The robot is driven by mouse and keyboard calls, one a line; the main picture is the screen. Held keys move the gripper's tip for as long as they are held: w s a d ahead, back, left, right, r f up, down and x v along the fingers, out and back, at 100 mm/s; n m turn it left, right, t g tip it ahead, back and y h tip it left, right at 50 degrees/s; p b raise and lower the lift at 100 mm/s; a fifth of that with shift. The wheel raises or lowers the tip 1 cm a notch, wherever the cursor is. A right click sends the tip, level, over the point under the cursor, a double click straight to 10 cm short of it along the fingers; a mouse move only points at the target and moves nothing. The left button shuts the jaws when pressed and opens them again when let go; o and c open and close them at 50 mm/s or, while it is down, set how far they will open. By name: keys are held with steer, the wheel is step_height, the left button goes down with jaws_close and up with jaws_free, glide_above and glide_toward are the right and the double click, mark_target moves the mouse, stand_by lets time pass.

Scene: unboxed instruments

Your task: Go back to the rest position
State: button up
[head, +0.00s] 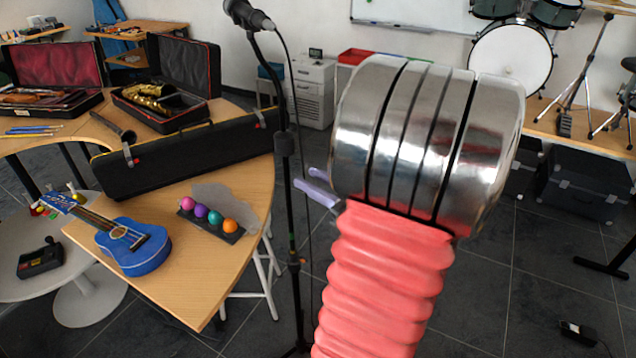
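My arm, with its red ribbed sleeve and shiny metal rings, fills the middle and right of the head view. Two pale lavender finger-like parts, which look like my gripper (319,188), stick out to the left from behind the metal rings. The rest of the gripper is hidden by the arm. I cannot tell whether it is open or shut, and no held object shows.
A wooden table (205,290) at the left bears a blue ukulele (150,258), coloured balls (200,212) and a long black case (190,160). A microphone stand (285,145) stands close left of my arm. Drums (512,55) and black cases (585,182) are right; dark floor lies between.

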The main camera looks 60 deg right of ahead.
steer(key=shift+s+a, duration=0.1)
steer(key=shift+s, duration=0.45)
